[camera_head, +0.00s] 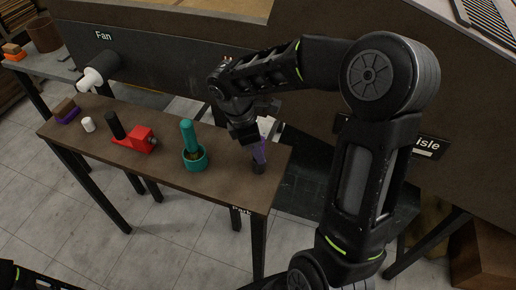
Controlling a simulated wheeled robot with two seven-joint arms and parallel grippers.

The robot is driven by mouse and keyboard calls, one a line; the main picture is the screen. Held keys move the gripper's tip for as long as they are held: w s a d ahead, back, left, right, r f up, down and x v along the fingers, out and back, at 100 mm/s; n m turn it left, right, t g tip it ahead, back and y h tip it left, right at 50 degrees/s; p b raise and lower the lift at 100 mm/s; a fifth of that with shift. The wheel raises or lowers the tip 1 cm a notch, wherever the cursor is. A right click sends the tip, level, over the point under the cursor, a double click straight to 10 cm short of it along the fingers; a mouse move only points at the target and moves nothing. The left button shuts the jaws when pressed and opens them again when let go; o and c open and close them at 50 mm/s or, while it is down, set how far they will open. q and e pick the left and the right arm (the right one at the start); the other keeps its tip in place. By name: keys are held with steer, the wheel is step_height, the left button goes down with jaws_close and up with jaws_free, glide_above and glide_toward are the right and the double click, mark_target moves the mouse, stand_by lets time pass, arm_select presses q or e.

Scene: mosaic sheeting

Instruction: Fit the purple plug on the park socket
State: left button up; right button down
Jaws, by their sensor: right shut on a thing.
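My right gripper (257,138) is shut on the purple plug (260,152) over the right end of the narrow brown table (222,190). The plug points downward, slightly tilted. A short dark stub (258,168) stands directly below it, near the table edge lettered Park, and looks like the park socket. The plug's lower end meets the stub in the picture; I cannot tell whether it is seated on it or just above. The gripper hides the plug's top. My left gripper is out of view; only a bit of my left arm shows at the lower left.
Left along the table stand a teal cup with a teal handle (188,133), a red block device (140,139), a black cylinder (115,125), a white cylinder (88,124) and a purple-and-brown block (66,111). A white fitting (90,80) sits under the Fan label (103,35).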

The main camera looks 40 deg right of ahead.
steer(key=shift+f+b, duration=0.3)
steer(key=shift+f, duration=0.2)
steer(key=c, duration=1)
jaws_free()
steer(key=shift+s, duration=0.15)
steer(key=shift+c, duration=0.2)
steer(key=v, duration=0.8)
steer(key=shift+b, duration=0.3)
